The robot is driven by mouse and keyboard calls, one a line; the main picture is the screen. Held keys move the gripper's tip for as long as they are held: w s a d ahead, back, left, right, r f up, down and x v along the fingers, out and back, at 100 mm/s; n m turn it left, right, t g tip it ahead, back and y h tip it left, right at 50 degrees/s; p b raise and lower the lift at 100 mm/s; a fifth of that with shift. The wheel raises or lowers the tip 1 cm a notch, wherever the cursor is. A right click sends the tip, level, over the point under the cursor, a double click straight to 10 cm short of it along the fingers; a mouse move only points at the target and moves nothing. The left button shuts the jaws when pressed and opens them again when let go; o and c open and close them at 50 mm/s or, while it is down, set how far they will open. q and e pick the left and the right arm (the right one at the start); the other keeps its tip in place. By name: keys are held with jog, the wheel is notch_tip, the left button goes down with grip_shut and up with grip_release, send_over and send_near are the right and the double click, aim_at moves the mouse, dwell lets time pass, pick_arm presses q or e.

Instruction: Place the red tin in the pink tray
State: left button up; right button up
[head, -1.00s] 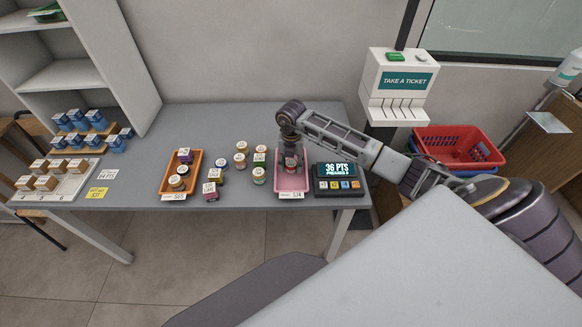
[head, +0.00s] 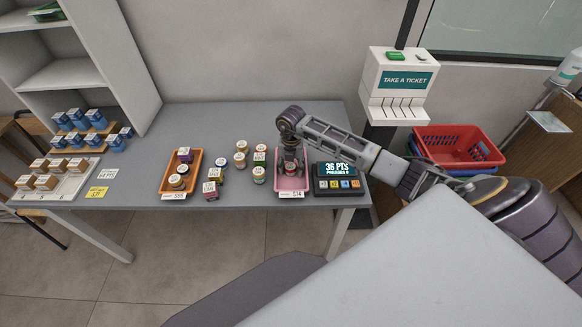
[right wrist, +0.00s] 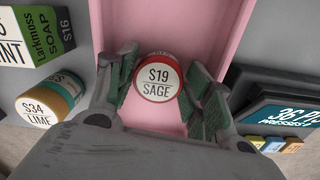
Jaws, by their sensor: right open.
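The red tin (right wrist: 158,78) has a white lid marked S19 SAGE. It is inside the pink tray (right wrist: 185,22) and appears to stand upright on its floor. In the head view the tin (head: 290,169) shows small under my right gripper (head: 289,163), over the pink tray (head: 293,184). In the right wrist view my right gripper (right wrist: 163,82) is open, with one finger on each side of the tin and visible gaps between. My left gripper is out of view.
A points display (head: 338,178) stands close to the right of the pink tray. Several tins and small boxes (head: 241,160) stand left of it, then an orange tray (head: 195,163) holding tins. A green soap box (right wrist: 45,35) stands near the gripper's left side.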

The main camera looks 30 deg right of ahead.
aim_at(291, 167)
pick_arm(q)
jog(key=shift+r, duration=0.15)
pick_arm(e)
jog(key=shift+r, duration=0.2)
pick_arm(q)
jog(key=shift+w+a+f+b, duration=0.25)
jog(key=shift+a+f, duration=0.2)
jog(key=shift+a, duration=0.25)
pick_arm(e)
notch_tip(291, 167, up, 12)
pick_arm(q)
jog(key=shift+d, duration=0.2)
